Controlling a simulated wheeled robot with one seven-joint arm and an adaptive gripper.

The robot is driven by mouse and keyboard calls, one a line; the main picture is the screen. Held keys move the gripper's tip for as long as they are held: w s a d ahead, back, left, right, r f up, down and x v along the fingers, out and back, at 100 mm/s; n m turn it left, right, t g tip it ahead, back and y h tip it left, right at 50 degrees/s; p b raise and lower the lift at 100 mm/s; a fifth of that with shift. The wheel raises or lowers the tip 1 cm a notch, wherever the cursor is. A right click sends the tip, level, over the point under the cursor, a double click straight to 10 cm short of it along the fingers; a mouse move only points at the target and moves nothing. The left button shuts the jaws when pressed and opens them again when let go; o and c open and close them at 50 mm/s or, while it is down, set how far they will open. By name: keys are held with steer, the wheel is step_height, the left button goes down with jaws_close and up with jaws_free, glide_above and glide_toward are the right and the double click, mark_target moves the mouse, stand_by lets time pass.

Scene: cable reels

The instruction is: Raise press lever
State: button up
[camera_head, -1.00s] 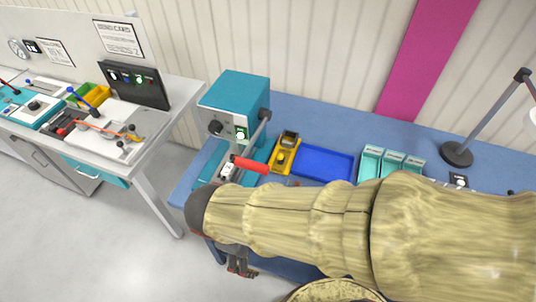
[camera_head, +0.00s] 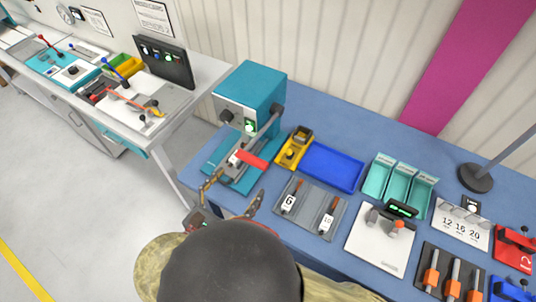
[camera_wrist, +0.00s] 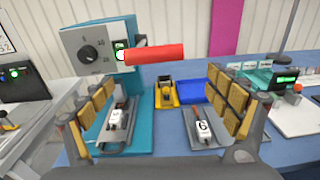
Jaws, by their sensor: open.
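The press (camera_head: 249,98) is a teal and grey box with a dial and a lit green display on its front, standing at the left of the blue bench. Its grey lever arm slopes down from the right side to a red handle (camera_head: 251,160), which hangs low over the press's teal base. In the wrist view the red handle (camera_wrist: 155,54) lies crosswise, ahead of and above the gap between my fingers. My gripper (camera_head: 233,194) is open and empty, just in front of the press base and apart from the handle. Both padded fingers show in the wrist view (camera_wrist: 165,110).
A yellow holder (camera_head: 287,158) and blue tray (camera_head: 331,168) stand right of the press. Teal bins (camera_head: 377,176) stand farther right. A separate bench (camera_head: 178,112) is at the left.

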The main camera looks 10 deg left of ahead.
mark_target(250, 160)
steer(key=shift+n+t, duration=0.4)
steer(key=shift+t, duration=0.2)
steer(key=shift+w+d+r+b, duration=0.25)
steer(key=shift+w+r, duration=0.15)
steer(key=shift+w, duration=0.9)
steer(key=shift+w+d+r+b, duration=0.15)
steer(key=shift+w+d+r, duration=0.2)
steer(key=shift+w, duration=1)
steer(key=shift+w+d+r+b, duration=0.2)
steer(key=shift+w+r, duration=0.2)
steer(key=shift+w, duration=0.9)
steer(key=shift+c, duration=0.2)
steer(key=c, duration=1.5)
steer(key=shift+c, duration=0.7)
